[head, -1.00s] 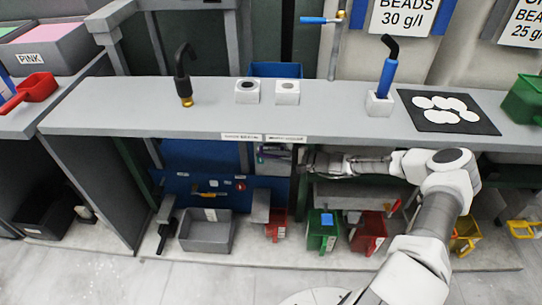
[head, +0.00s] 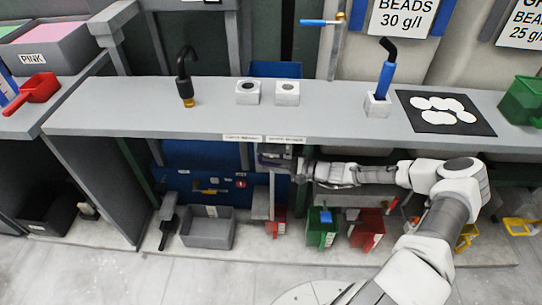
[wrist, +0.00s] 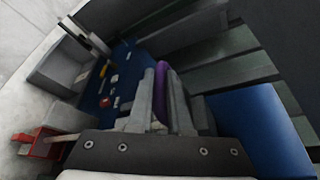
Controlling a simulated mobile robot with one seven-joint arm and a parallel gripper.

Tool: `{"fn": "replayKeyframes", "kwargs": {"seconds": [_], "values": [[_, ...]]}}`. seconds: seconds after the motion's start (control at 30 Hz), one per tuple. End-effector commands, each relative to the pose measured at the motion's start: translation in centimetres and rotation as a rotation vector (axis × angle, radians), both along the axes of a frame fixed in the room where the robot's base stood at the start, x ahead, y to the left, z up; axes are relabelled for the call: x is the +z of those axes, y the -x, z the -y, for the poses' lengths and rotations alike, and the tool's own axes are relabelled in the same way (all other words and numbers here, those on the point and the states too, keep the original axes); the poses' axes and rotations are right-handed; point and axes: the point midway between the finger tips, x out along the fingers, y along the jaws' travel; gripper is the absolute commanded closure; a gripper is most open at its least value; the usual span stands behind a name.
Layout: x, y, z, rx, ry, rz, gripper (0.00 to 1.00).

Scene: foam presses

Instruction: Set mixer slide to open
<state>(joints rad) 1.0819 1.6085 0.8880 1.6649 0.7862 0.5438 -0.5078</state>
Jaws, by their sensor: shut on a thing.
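My gripper (head: 275,157) reaches left under the bench top, below the two white labels, and is partly in its shadow. In the wrist view its two grey fingers (wrist: 161,98) are shut on a purple piece (wrist: 161,88), which shows as an upright strip between them. This piece may be the handle of the mixer slide; the rest of the slide is hidden by the fingers and the bench. I cannot tell the slide's position.
The grey bench top (head: 330,112) overhangs my gripper. A blue panel (head: 205,183) with small fittings stands to the left. A grey bin (head: 208,230), a green bin (head: 321,228) and a red bin (head: 367,229) sit below. A red scoop (wrist: 42,143) shows in the wrist view.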

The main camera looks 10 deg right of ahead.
Motion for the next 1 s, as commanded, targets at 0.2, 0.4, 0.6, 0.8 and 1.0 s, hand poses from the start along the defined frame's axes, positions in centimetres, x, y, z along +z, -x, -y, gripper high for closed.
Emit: {"fn": "replayKeyframes", "kwargs": {"seconds": [0.2, 0.4, 0.6, 0.8, 1.0], "values": [[-0.2, 0.5, -0.7, 0.016, -0.007, -0.002, 1.00], [-0.1, 0.4, -0.6, 0.015, -0.007, -0.002, 0.53], [-0.1, 0.3, -0.4, 0.010, -0.005, -0.002, 0.53], [0.1, 0.6, 0.3, 0.007, -0.003, -0.001, 0.53], [1.0, 2.5, 3.2, 0.004, -0.002, -0.002, 0.53]]}}
